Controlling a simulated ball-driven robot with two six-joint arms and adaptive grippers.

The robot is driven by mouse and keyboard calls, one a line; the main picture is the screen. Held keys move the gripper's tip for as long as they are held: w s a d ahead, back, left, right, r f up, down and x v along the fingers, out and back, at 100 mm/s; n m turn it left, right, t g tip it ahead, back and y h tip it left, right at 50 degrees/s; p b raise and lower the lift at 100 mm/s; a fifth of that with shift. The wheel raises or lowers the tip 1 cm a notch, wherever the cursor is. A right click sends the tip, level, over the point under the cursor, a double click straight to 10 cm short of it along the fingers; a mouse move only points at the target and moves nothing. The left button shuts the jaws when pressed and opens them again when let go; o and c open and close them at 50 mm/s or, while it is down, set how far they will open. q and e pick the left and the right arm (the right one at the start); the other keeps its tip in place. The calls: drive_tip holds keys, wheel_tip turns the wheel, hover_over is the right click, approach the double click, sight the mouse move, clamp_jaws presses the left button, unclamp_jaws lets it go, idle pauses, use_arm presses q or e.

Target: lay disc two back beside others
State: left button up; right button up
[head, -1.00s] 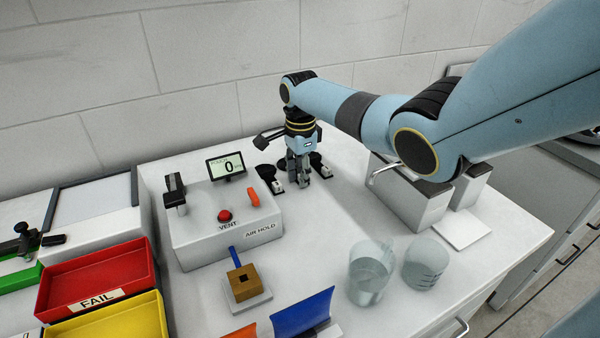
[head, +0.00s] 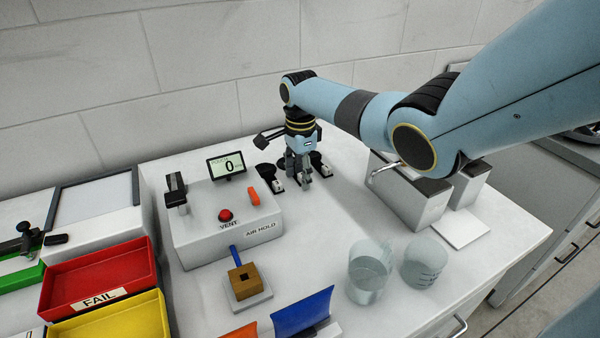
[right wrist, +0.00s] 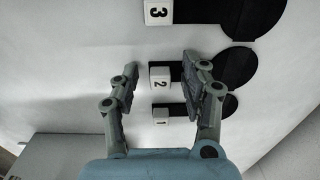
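Three black discs with white number tags lie in a row on the white bench. In the right wrist view these are disc three (right wrist: 232,12), disc two (right wrist: 236,70) and disc one (right wrist: 217,107). My right gripper (right wrist: 160,66) is open, its fingertips apart on either side of the tag marked 2, with nothing seen held between them. The right finger covers part of disc two. In the head view my right gripper (head: 299,172) points down over the row and hides its middle; black discs show on both sides of it. My left gripper is not in view.
An air-hold box (head: 225,222) with a display reading 0 stands left of the gripper. Grey blocks (head: 412,196) stand to the right, under my arm. Two glass beakers (head: 370,272), a blue holder (head: 303,311) and a brown block (head: 245,281) stand nearer the front.

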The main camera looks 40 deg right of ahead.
wheel_tip(320, 180, up, 12)
idle(0.6)
drive_tip(key=shift+r, duration=0.1)
idle(0.4)
